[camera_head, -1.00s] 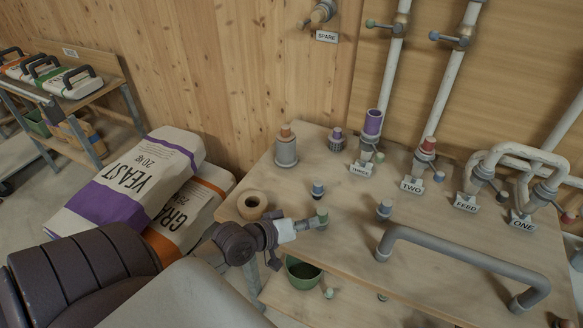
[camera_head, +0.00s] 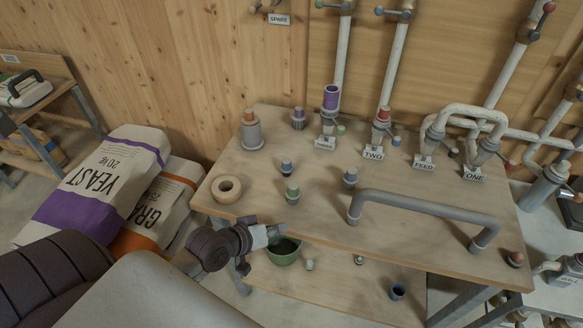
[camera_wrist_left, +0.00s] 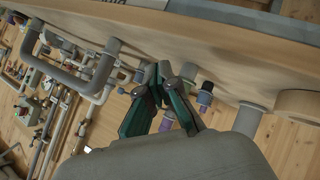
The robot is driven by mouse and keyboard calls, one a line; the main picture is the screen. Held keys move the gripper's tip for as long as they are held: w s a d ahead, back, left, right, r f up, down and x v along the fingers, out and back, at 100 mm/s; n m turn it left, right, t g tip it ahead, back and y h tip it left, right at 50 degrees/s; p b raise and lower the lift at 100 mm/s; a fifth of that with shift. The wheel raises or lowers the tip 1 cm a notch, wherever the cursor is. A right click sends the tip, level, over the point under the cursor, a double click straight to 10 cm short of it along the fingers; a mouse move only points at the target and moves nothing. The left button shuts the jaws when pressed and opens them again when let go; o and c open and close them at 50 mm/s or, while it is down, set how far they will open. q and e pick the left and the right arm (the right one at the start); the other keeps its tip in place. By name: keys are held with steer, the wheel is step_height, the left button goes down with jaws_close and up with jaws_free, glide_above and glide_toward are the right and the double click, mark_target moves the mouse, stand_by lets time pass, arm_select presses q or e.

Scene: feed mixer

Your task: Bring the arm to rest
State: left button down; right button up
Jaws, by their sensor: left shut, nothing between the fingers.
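My left gripper (camera_head: 277,232) is shut and empty in the head view, just off the near edge of the wooden table (camera_head: 330,225), above a green bowl (camera_head: 284,254) on the lower shelf. In the left wrist view its two green-sided fingers (camera_wrist_left: 158,72) meet at their tips, with nothing between them. My left arm comes in from the lower left. A small green-topped fitting (camera_head: 293,193) stands on the table near the gripper, apart from it. My right gripper does not show.
A grey U-shaped pipe (camera_head: 425,207) stands on the table to the right. Several capped fittings and labelled pipes stand at the back. Yeast (camera_head: 95,185) and grain (camera_head: 155,210) sacks lie to the left.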

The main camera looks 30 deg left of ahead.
arm_select(q)
steer(key=s+a+f+m+g+y+b, duration=0.1)
steer(key=s+f, duration=0.2)
steer(key=f, duration=0.6)
steer(key=s+a+f+g+y+b, duration=0.1)
steer(key=s+f+g, duration=0.15)
steer(key=f, duration=0.55)
steer(key=s+a+f+m+y, duration=0.1)
steer(key=s+f, duration=0.2)
steer(key=f, duration=0.6)
steer(key=s+d+f+m+g+b, duration=0.1)
steer(key=s+d+f+m+g, duration=0.1)
steer(key=s+f, duration=0.8)
steer(key=s+d+f+m+g+b, duration=0.1)
steer(key=s+d+f+m+g, duration=0.2)
steer(key=s+f, duration=0.7)
steer(key=s+g, duration=0.1)
steer(key=s, duration=0.4)
steer(key=shift+s+d+m+b, duration=0.2)
steer(key=shift+m+b, duration=0.1)
